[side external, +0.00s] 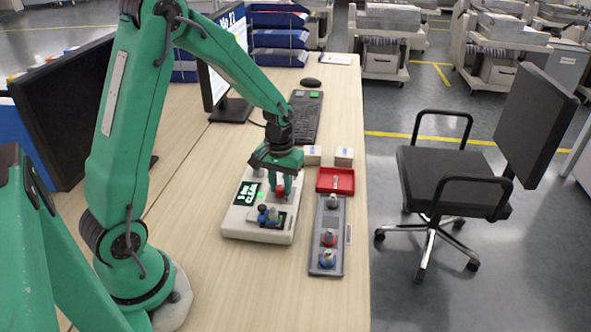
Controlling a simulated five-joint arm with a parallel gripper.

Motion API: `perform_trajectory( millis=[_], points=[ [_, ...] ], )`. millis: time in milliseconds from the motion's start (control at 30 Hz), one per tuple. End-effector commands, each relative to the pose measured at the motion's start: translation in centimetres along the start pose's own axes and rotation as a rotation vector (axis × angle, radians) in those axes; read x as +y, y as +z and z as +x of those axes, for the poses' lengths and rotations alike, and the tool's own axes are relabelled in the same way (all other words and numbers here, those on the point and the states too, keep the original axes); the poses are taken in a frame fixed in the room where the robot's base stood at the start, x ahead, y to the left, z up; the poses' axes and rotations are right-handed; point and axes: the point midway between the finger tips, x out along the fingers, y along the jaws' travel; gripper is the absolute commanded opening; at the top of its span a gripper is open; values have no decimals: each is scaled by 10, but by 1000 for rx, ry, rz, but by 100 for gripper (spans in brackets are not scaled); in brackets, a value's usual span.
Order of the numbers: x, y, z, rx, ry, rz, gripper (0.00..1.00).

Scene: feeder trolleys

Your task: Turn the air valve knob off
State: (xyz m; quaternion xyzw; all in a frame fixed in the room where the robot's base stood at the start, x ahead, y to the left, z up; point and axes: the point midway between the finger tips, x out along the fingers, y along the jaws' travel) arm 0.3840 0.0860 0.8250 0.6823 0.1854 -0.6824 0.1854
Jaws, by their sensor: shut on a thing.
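A white device (236,222) lies on the desk in front of my arm. It has a dark screen with green text (248,193), a small green light and a dark panel at its front. A blue knob (267,214) stands on that panel. My gripper (281,188) points down over the right part of the device and is shut on a red knob (281,191). The fingers partly hide this knob. The view is too small to tell which way the knob is turned or which knob is the air valve.
A grey tray (327,250) with a grey, a red and a blue knob-like part lies right of the device. A red bin (336,180) and small boxes (344,156) stand behind it. A keyboard (306,115) and monitors lie farther back. The desk front is clear.

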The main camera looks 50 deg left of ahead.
Motion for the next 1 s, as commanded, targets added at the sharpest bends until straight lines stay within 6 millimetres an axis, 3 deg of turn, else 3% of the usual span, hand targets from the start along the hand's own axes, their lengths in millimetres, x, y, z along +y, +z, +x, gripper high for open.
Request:
perform_trajectory(
  millis=[300,700,733,833,1000],
  points=[
    [0,0,-1,0,0,-105,2],
    [0,0,-1,0,0,-114,2],
    [0,0,-1,0,0,-114,27],
    [0,0,0,0,0,-113,47],
    [0,0,0,0,0,-112,47]
  ],
)
